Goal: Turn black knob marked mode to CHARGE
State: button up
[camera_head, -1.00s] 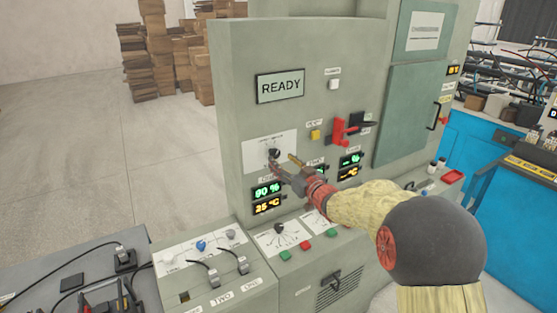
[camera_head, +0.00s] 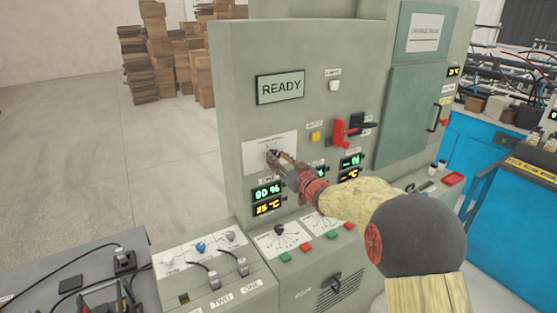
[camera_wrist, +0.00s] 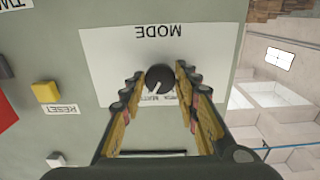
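The black mode knob (camera_wrist: 159,79) sits on a white label plate (camera_wrist: 105,50) marked MODE, which appears upside down in the wrist view. The knob carries a pale pointer line directed toward the lower left in that view. The position lettering below the knob is partly covered, and I cannot read which position it points to. My gripper (camera_wrist: 158,88) is open, with one finger on each side of the knob and small gaps visible. In the head view my gripper (camera_head: 274,160) is at the plate (camera_head: 257,150) and hides the knob.
A READY display (camera_head: 280,86) is above the plate. A yellow button (camera_head: 316,136) and a red handle (camera_head: 340,132) are to its right. Lit readouts (camera_head: 267,191) are just below my gripper. Another black knob (camera_head: 279,229) is on the lower sloped panel.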

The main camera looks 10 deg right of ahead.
jog(key=c, duration=0.6)
jog(key=n+b, duration=0.9)
jog(key=n, duration=0.2)
jog(key=shift+f+n+b, duration=0.1)
jog(key=shift+n+b, duration=0.25)
jog(key=shift+n, duration=0.05)
dwell(0.4)
jog(key=o, duration=1.1)
jog(key=shift+c, duration=0.2)
jog(key=shift+o, duration=0.7)
